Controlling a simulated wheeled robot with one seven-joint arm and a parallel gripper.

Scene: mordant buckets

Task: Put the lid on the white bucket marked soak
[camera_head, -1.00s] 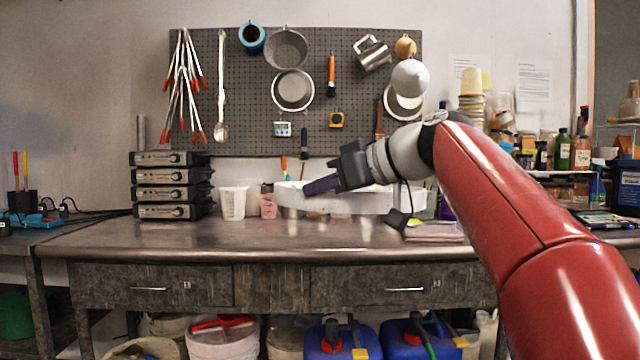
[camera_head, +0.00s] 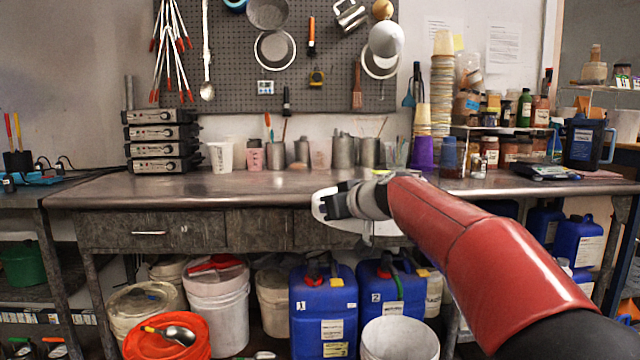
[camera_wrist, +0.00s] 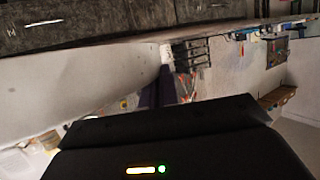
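My gripper (camera_head: 338,205) is in front of the bench's front edge, mostly seen from behind. It is shut on a white lid (camera_head: 318,206), whose pale rim shows left of and below the gripper. In the wrist view the lid (camera_wrist: 70,88) is a broad pale surface, with a dark purple finger (camera_wrist: 150,95) at its edge. An open white bucket (camera_head: 400,340) stands low at the front, cut off by the bottom edge. Another white bucket (camera_head: 217,305) stands under the bench with a red item on top. I cannot read a soak mark on either.
Two blue canisters (camera_head: 322,310) stand under the bench, behind and left of the open bucket. An orange bucket (camera_head: 185,340) with a ladle on it is at the lower left. The bench top (camera_head: 230,188) is clear in front; cups and jars line its back.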

